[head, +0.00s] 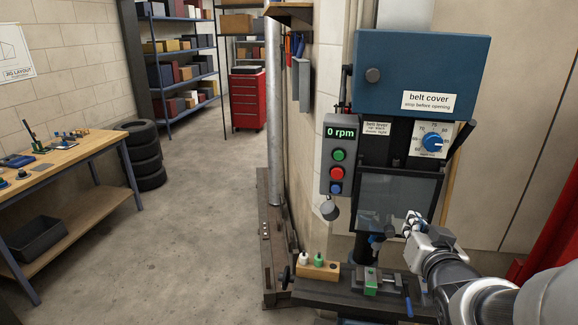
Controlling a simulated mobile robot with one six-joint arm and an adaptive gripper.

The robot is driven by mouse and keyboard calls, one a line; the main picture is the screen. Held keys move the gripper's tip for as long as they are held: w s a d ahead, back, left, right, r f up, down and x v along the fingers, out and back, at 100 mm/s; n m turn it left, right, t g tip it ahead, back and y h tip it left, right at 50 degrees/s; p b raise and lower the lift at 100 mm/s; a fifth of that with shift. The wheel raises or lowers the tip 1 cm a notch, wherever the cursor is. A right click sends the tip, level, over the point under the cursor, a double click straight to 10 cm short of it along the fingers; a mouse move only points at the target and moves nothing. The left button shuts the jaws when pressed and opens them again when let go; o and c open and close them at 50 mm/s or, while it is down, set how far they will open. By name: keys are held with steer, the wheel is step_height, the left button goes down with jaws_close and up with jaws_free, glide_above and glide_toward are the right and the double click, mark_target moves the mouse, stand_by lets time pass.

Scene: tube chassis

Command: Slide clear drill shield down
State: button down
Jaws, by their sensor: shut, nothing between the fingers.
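The clear drill shield (385,195) is a see-through panel in a dark frame on the front of the drill press. It hangs below the blue belt cover (420,75), with its lower part above the machine table (340,291). My gripper (409,222) is shut and empty at the lower right part of the shield. My gripper and wrist hide the shield's lower right corner. I cannot tell whether the fingers touch the shield.
The control box (339,155) reads 0 rpm, left of the shield. A vise (385,283) with a green piece and a wooden block (318,268) with small bottles sit on the machine table. A workbench (75,150) stands at left; the floor between is open.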

mark_target(394, 217)
steer(key=p+x, duration=0.7)
steer(key=x, duration=0.1)
steer(key=shift+w+d+f+p, duration=0.1)
steer(key=shift+w+d+p, duration=0.05)
steer(key=shift+d+p, duration=0.15)
steer(key=f, duration=0.3)
steer(key=shift+w+a, duration=0.2)
steer(key=shift+w, duration=0.2)
steer(key=shift+a+f, duration=0.1)
steer(key=shift+f, duration=0.4)
